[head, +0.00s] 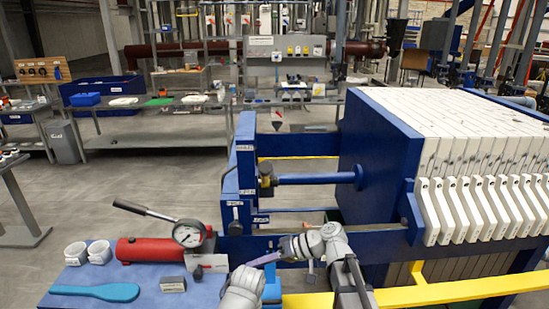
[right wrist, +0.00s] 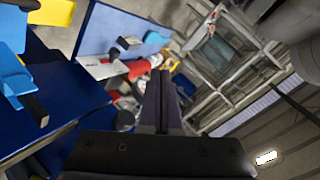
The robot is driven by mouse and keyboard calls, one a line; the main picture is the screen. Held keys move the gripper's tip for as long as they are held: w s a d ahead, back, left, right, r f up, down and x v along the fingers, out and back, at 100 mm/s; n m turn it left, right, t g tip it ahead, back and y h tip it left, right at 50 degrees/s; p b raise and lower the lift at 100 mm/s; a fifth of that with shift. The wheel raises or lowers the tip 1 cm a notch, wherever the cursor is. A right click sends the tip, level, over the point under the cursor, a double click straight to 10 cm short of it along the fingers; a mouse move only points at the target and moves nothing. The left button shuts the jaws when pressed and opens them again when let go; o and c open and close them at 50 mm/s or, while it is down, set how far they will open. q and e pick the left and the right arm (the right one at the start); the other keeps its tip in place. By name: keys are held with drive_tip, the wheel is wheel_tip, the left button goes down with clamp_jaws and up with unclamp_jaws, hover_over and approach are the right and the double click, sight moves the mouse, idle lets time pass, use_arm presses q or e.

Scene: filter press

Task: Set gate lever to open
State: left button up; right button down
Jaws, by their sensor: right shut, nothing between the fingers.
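The blue press frame (head: 246,190) carries several small white labels too small to read. A small lever-like fitting (head: 235,227) sits below one label on its left plate; I cannot tell if it is the gate lever or how it is set. My right gripper (head: 262,260) reaches in from the right, low in front of the frame, its fingers pointing left. In the right wrist view its dark fingers (right wrist: 161,80) are together with nothing between them. Whether they touch anything is unclear. A grey link of my left arm shows at the bottom, but its gripper does not.
A blue-topped table (head: 75,280) at lower left holds a red hand pump (head: 155,248) with gauge (head: 188,234), white rings (head: 88,253) and a blue paddle (head: 95,292). White filter plates (head: 480,205) fill the right. A yellow rail (head: 450,290) crosses the lower right. Open floor lies behind left.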

drive_tip(key=w+d+r+t+y+p, duration=0.25)
drive_tip(key=w+d+r, duration=0.2)
drive_tip(key=r, duration=0.35)
drive_tip(key=w+d+r+t+y+p, duration=0.1)
drive_tip(key=w+d+r+t+y, duration=0.1)
drive_tip(key=w+d+r+y, duration=0.45)
drive_tip(key=w+d+r+t+p, duration=0.1)
drive_tip(key=d+r+t, duration=0.25)
drive_tip(key=r, duration=0.65)
drive_tip(key=w+a+r+g+p, duration=0.1)
drive_tip(key=w+a+r+p, duration=0.25)
drive_tip(key=a, duration=0.45)
drive_tip(key=shift+s+a+f+b, duration=0.3)
drive_tip(key=shift+s+f+b, duration=0.4)
drive_tip(key=shift+f, duration=0.1)
drive_tip(key=shift+s+a+f+b, duration=0.3)
drive_tip(key=shift+s+f+b, duration=0.3)
drive_tip(key=shift+s+f, duration=0.15)
